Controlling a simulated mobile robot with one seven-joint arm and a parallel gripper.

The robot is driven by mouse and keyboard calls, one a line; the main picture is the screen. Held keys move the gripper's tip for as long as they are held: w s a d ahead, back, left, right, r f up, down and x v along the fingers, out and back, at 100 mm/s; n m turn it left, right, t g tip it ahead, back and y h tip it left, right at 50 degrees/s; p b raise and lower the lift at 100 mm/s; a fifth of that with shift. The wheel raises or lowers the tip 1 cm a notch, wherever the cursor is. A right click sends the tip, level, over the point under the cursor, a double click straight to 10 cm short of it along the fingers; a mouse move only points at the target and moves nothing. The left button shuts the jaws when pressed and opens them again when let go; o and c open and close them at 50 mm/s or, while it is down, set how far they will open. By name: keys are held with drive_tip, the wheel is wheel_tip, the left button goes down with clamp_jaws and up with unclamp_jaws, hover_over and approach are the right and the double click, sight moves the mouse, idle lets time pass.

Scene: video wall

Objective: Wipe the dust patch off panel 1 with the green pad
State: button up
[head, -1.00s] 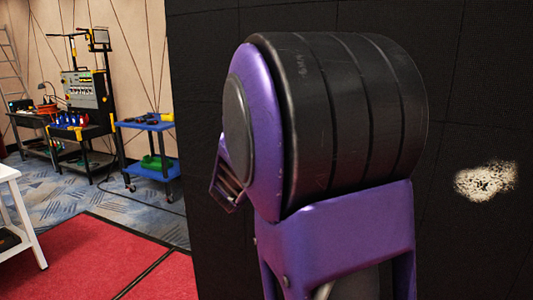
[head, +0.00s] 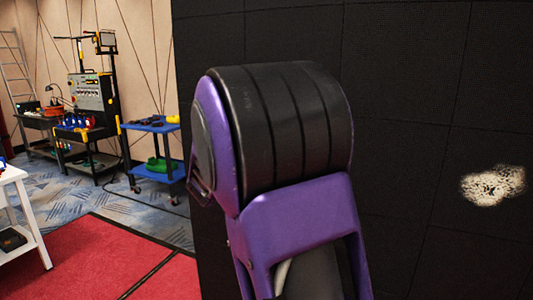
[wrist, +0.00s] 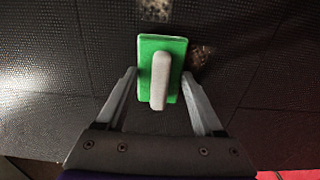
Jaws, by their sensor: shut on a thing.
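The green pad (wrist: 147,47) with a pale handle (wrist: 160,82) is between the fingers of my gripper (wrist: 160,76) in the wrist view; the gripper is shut on it. The pad is in front of the dark panel wall; I cannot tell whether it touches it. A pale speckled dust patch (head: 492,186) is on the black wall at the right of the head view. The wrist view shows a pale patch (wrist: 155,10) above the pad and a dimmer brownish one (wrist: 201,56) to its right. No panel number is readable. The gripper is hidden in the head view.
The black panel wall (head: 420,100) fills the right side of the head view. At the left are a white table (head: 32,225), a blue cart (head: 155,175) and a tool stand (head: 88,100). Red mat (head: 95,260) and patterned carpet lie open between them.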

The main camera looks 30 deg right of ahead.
drive_tip(key=shift+w+a, duration=0.4)
drive_tip(key=shift+w, duration=0.05)
drive_tip(key=v, duration=0.6)
idle(0.4)
drive_tip(key=v, duration=0.3)
idle(0.3)
idle(0.5)
